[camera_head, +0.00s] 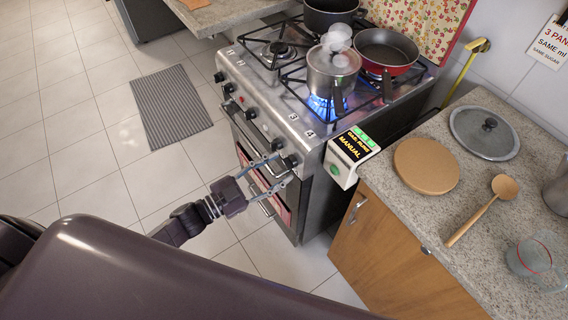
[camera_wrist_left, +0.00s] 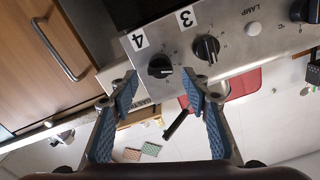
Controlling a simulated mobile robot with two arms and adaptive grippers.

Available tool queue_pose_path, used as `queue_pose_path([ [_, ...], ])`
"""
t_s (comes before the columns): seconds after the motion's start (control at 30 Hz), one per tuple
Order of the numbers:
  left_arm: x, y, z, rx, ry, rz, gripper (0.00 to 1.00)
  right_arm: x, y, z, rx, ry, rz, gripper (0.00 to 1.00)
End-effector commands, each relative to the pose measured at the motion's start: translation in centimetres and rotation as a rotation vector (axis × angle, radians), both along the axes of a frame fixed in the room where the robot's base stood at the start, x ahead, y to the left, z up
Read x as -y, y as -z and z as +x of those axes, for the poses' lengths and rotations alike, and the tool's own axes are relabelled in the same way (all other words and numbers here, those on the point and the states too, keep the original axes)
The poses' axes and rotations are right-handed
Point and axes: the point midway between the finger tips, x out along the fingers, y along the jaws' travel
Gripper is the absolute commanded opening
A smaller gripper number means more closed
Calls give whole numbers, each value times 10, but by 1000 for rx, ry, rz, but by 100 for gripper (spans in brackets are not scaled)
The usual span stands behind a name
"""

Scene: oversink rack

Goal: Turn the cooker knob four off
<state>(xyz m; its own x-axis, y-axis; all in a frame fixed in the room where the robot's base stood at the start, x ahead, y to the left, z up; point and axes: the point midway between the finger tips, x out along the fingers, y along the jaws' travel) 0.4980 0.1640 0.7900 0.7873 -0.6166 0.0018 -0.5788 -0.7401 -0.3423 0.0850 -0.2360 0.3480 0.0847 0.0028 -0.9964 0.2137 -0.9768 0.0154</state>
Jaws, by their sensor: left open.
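The cooker (camera_head: 275,119) has a row of black knobs on its steel front panel. Knob four (camera_wrist_left: 160,66) sits below the label 4 in the left wrist view, and it also shows at the right end of the row in the head view (camera_head: 291,161). A blue flame (camera_head: 326,106) burns under the steaming pot (camera_head: 333,76). My left gripper (camera_head: 284,168) is open in front of the panel, and its fingers (camera_wrist_left: 161,84) point toward knob four, one on each side of it. Contact cannot be told. My right gripper is not in view.
Knob three (camera_wrist_left: 207,49) is close beside knob four. A red pan (camera_head: 387,52) stands on the hob. A green-lit box marked MANUAL (camera_head: 349,155) is at the cooker's right corner, next to the counter (camera_head: 480,228).

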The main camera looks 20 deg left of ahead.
Motion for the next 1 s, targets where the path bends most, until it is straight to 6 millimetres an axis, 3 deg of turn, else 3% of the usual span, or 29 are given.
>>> queue_pose_path([
  [0.2,13,0,18,-1,-1,0,44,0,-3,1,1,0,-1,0],
  [0.5,15,1,20,-1,-2,1,44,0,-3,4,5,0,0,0],
  [0.87,14,1,19,-1,-2,1,4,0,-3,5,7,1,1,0],
  [1.0,14,1,19,0,-2,3,1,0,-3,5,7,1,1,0],
])
